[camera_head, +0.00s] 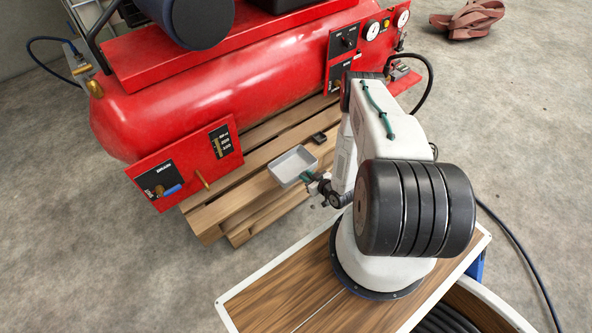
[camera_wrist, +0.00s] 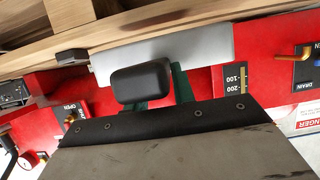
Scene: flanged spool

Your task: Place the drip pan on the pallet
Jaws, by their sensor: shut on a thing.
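The drip pan (camera_head: 293,164) is a small light grey rectangular tray with an open top. It is over the front slats of the wooden pallet (camera_head: 205,218), in front of the red compressor; I cannot tell whether it touches the wood. My gripper (camera_head: 308,178) is shut on the pan's near edge. In the wrist view, the pan (camera_wrist: 205,55) shows as a grey strip beyond my green fingers (camera_wrist: 165,88). A dark rounded block hides part of the fingers and pan there. The pallet's slats (camera_wrist: 180,15) run along the top of that view.
The red compressor tank (camera_head: 200,95) stands on the pallet behind the pan, with panels and valves facing it. A small black box (camera_head: 319,138) lies on the slats just right of the pan. A dark hose (camera_head: 525,265) runs over the floor at right. Concrete floor is clear at left.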

